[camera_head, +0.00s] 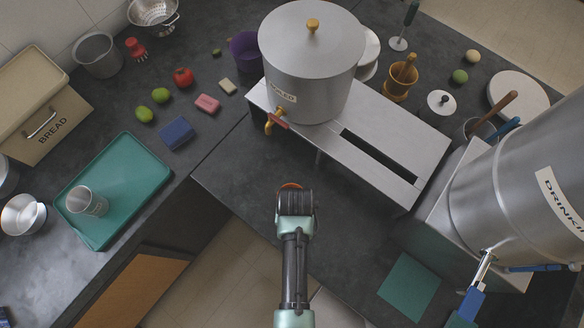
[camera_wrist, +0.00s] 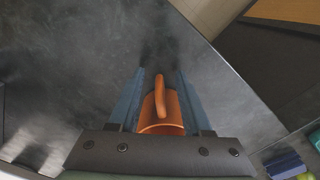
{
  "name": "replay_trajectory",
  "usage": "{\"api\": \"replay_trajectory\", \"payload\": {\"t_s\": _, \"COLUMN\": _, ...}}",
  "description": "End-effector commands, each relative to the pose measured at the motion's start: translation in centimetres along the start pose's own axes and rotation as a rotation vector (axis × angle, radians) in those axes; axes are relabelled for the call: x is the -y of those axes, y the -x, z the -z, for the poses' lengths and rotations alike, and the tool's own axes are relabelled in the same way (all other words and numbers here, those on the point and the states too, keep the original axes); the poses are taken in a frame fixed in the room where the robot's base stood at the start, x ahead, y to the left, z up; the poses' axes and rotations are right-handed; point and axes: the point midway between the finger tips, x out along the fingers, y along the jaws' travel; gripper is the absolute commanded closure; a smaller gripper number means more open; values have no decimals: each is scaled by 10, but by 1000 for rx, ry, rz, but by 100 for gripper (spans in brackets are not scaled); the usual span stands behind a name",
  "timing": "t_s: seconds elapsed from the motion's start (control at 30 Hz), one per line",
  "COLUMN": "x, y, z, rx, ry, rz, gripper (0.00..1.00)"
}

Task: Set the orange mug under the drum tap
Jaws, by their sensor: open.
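The orange mug (camera_wrist: 150,116) lies between the two blue fingers of my gripper (camera_wrist: 161,80) in the wrist view, its handle pointing up the picture; dark gaps show beside it. In the head view only a sliver of the mug (camera_head: 291,186) shows past my gripper (camera_head: 295,200), which hides the rest. My gripper is open. The large steel drum (camera_head: 482,200) marked "DRINKI…" stands at the right, with a silver tap (camera_head: 485,265) and a blue handle. A smaller steel canister (camera_head: 311,65) stands on a metal stand, with a brass tap (camera_head: 272,122) and a red handle.
The slotted metal stand (camera_head: 400,140) runs across the counter's back. A green square mat (camera_head: 409,287) lies in front of the drum, with bare dark counter to its left. A teal tray (camera_head: 115,215) holding a metal cup (camera_head: 86,202) is at the left.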

Motion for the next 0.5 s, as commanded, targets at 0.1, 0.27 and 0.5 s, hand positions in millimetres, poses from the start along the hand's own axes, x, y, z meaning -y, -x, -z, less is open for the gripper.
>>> {"api": "replay_trajectory", "payload": {"t_s": 0.1, "x": 0, "y": -8, "z": 0, "rx": 0, "ry": 0, "rz": 0, "gripper": 51}}
{"api": "replay_trajectory", "payload": {"t_s": 0.27, "x": 0, "y": -9, "z": 0, "rx": -1, "ry": 0, "rz": 0, "gripper": 51}}
{"api": "replay_trajectory", "payload": {"t_s": 0.5, "x": 0, "y": -9, "z": 0, "rx": -1, "ry": 0, "rz": 0, "gripper": 76}}
